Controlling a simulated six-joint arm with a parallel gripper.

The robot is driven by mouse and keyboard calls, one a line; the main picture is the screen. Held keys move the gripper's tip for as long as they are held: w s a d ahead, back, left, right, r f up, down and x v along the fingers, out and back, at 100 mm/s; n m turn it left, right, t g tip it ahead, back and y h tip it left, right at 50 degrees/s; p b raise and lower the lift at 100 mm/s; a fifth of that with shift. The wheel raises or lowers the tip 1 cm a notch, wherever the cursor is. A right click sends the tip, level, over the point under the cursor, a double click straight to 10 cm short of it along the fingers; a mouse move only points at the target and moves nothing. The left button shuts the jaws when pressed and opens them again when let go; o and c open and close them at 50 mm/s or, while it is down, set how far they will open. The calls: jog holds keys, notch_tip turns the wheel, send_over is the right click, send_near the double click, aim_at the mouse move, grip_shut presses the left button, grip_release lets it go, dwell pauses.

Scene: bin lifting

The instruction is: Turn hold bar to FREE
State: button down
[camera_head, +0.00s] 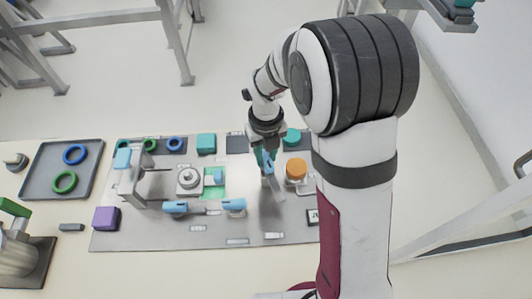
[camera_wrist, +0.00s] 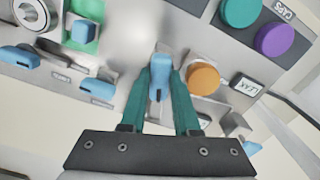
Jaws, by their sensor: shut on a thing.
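My gripper (camera_head: 265,156) is over the right part of the grey panel and points down. In the wrist view its two teal fingers (camera_wrist: 162,82) are shut on a blue handle (camera_wrist: 159,64), one finger on each side. The handle also shows in the head view (camera_head: 269,166), with a grey bar (camera_head: 276,189) just below it. This appears to be the hold bar. Its lower part is partly hidden by the fingers in the wrist view. I cannot read a FREE mark in either view.
An orange knob (camera_head: 296,170) stands close to the right of my gripper; a LEAK label (camera_wrist: 246,85) is beside it. Teal (camera_wrist: 240,10) and purple (camera_wrist: 274,40) caps lie beyond. Blue-ended levers (camera_head: 176,207) and a round fitting (camera_head: 190,180) are to the left. A tray (camera_head: 42,175) holds rings.

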jog(key=shift+m, duration=1)
jog(key=c, duration=0.6)
grip_release()
jog(key=shift+c, duration=0.2)
notch_tip(320, 180, up, 16)
